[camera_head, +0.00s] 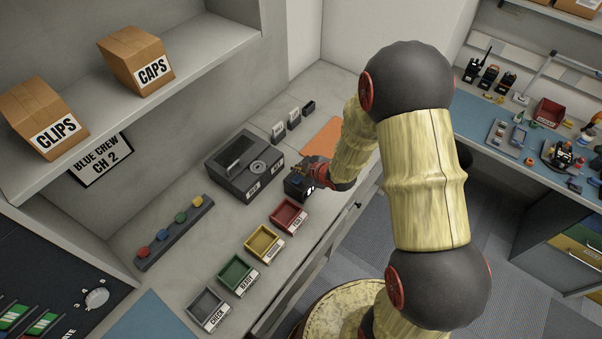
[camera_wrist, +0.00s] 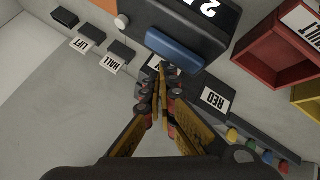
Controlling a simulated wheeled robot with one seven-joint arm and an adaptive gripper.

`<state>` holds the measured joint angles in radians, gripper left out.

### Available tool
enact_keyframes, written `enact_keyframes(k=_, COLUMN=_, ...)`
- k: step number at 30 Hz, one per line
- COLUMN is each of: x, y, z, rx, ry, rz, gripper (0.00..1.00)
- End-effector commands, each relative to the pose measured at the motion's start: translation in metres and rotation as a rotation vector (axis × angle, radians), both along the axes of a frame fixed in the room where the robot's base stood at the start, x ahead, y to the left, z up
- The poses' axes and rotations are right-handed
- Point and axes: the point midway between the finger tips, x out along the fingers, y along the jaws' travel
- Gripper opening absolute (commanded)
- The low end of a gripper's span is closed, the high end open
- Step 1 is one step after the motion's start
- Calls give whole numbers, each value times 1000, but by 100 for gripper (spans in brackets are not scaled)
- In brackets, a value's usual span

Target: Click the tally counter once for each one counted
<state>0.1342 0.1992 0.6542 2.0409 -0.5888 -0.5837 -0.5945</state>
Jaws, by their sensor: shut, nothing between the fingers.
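The tally counter is a dark box (camera_wrist: 205,42) with a long blue bar (camera_wrist: 175,47), a white knob (camera_wrist: 122,21) and a display whose white figures are partly cut off; a 2 shows. In the head view the counter (camera_head: 296,190) stands on the bench beside the dark machine, partly hidden by my gripper. My gripper (camera_wrist: 161,76) is shut and empty, its tips close to the blue bar. I cannot tell whether they touch it. In the head view my gripper (camera_head: 298,170) is just above and behind the counter.
A dark machine (camera_head: 237,183) stands left of the counter. Red (camera_head: 275,219), yellow (camera_head: 250,247), green (camera_head: 223,277) and grey (camera_head: 194,309) trays line the front edge. An orange mat (camera_head: 322,135) and small card holders lie behind. A strip with coloured knobs (camera_head: 158,250) is at left.

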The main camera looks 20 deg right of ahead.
Motion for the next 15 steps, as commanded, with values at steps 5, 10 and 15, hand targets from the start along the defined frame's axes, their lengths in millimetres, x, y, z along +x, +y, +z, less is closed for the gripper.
enact_keyframes(k=5, x=0, y=0, z=1, rx=0, ry=1, rz=1, gripper=0)
enact_keyframes(k=10, x=0, y=0, z=1, rx=0, ry=0, rz=0, gripper=0)
enact_keyframes(k=15, x=0, y=0, z=11, rx=0, ry=-1, rz=1, gripper=0)
